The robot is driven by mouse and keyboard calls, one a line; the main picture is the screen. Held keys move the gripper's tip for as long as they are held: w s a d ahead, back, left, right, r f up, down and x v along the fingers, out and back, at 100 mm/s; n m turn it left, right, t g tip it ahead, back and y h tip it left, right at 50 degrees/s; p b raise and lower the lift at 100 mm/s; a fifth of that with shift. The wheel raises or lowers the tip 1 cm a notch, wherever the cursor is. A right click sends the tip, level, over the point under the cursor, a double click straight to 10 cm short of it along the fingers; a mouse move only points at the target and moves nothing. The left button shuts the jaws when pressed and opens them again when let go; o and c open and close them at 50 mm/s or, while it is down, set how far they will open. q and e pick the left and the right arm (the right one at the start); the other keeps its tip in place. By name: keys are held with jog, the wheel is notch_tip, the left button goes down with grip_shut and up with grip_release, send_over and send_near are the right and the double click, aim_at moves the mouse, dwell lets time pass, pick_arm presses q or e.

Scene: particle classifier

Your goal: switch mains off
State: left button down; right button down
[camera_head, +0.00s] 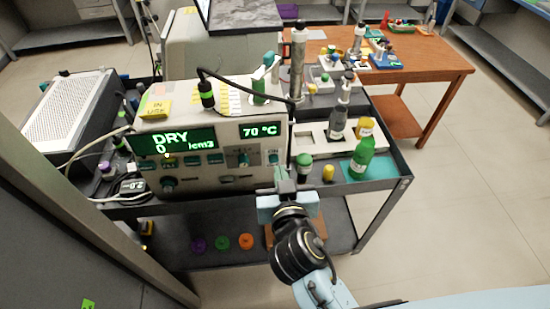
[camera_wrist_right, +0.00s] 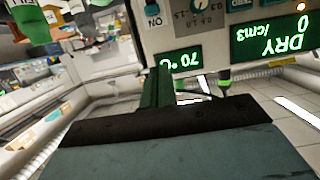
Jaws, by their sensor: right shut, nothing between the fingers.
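The particle classifier (camera_head: 215,120) is a beige box on a dark cart, with lit green displays reading "DRY 0 /cm3" and "70 °C". A small "ON" label (camera_head: 273,158) sits at the lower right of its front panel; it shows upside down in the right wrist view (camera_wrist_right: 152,21). The switch itself is too small to tell clearly. My right gripper (camera_head: 284,176) is shut and empty, just in front of the panel's lower right corner. Its fingers (camera_wrist_right: 157,86) point towards the panel in the wrist view, apparently apart from it. My left gripper is not in view.
A green bottle (camera_head: 362,158) and a dark green-capped vial (camera_head: 304,168) stand right of my right gripper. A black cable (camera_head: 245,91) arcs above the panel. Coloured rings (camera_head: 222,242) lie on the cart's lower shelf. A wooden table (camera_head: 430,55) stands behind; the floor at right is free.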

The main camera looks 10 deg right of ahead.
jog(key=p, duration=0.1)
send_over(273, 152)
jog(key=s, duration=0.3)
jog(key=f, duration=0.2)
jog(key=shift+s+f, duration=0.2)
jog(key=shift+f, duration=0.1)
notch_tip(273, 152, down, 3)
jog(key=shift+s+r, duration=0.1)
jog(key=shift+s, duration=0.05)
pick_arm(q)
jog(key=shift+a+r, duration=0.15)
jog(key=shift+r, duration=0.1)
pick_arm(e)
jog(key=shift+f, duration=0.55)
pick_arm(q)
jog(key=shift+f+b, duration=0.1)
jog(key=shift+b, duration=0.2)
